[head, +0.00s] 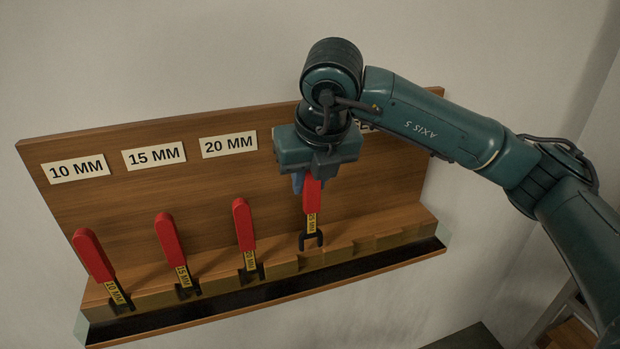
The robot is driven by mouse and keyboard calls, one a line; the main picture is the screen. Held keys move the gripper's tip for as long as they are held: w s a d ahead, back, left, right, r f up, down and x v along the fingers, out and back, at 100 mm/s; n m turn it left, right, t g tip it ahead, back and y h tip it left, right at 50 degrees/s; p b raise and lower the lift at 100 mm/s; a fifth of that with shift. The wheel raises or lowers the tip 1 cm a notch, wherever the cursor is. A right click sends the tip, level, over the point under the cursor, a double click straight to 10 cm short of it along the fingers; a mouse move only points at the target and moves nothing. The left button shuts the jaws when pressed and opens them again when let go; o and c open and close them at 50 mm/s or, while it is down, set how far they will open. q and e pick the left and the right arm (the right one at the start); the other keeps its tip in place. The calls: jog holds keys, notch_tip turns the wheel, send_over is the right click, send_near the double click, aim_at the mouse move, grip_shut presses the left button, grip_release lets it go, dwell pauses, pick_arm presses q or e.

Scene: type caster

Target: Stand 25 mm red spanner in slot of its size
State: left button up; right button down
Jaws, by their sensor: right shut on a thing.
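A red-handled spanner (311,199) hangs upright, open jaw down, in my right gripper (308,180). Its yellow tag is small and seems to read 25 MM. My right gripper is shut on the upper part of its handle. The dark fork of the spanner shows in front of the wooden rack's (190,205) slotted ledge, right of the three standing spanners. I cannot tell whether the fork is in a slot or touching the ledge. The size label behind my wrist is mostly hidden. My left gripper is not in view.
Three red spanners stand in slots: a left one (93,254), a middle one (168,238) and a right one (243,222). Labels read 10 MM (75,169), 15 MM (154,156) and 20 MM (229,144). The ledge right of the held spanner holds no spanners.

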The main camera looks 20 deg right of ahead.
aim_at(311, 200)
pick_arm(q)
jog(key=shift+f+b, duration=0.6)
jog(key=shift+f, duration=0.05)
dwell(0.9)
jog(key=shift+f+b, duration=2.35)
jog(key=shift+b, duration=0.05)
pick_arm(e)
jog(key=shift+f, duration=2.5)
jog(key=c, duration=1.1)
grip_release()
jog(key=shift+s+r, duration=0.15)
jog(key=shift+r, duration=0.3)
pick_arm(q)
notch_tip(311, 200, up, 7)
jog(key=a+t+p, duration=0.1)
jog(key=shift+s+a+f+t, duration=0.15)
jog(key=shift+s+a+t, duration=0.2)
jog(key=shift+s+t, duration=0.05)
pick_arm(e)
jog(key=v, duration=1.2)
jog(key=shift+s+r, duration=0.1)
jog(key=shift+s, duration=0.05)
